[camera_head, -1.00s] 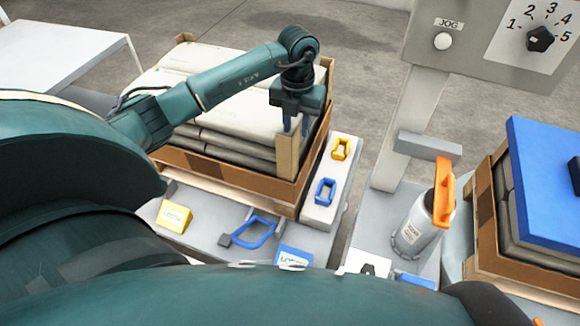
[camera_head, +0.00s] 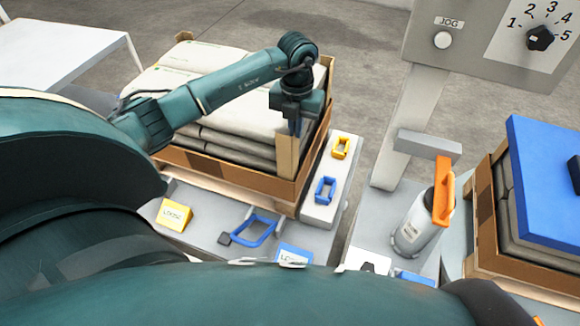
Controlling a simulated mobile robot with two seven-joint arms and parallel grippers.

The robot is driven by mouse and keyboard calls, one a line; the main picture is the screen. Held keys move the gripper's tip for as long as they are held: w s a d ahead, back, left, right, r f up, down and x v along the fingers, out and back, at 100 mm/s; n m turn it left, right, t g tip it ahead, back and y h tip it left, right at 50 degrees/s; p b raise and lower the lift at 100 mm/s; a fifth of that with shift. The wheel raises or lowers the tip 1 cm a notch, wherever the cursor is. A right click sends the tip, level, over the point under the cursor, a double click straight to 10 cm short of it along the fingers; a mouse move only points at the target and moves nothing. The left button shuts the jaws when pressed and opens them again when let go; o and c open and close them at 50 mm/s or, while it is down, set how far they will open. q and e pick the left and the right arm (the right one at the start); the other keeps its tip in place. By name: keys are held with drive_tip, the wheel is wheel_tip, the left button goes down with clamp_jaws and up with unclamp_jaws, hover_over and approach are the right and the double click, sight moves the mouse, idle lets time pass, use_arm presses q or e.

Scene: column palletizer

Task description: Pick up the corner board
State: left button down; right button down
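A light tan corner board (camera_head: 286,158) stands upright at the front right corner of the left pallet's stack. My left gripper (camera_head: 296,124) is over the top of this board, pointing down, with its fingers at the board's upper end. I cannot tell whether the fingers are closed on it or only around it. My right gripper is not in view.
The left pallet holds grey sacks (camera_head: 225,115) inside a brown cardboard tray (camera_head: 222,174). A grey ledge (camera_head: 320,205) with yellow and blue handles is beside it. A white canister with an orange handle (camera_head: 443,192) and a second blue-topped stack (camera_head: 545,165) are at right.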

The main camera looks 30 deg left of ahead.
use_arm(q)
drive_tip(key=shift+r, duration=0.15)
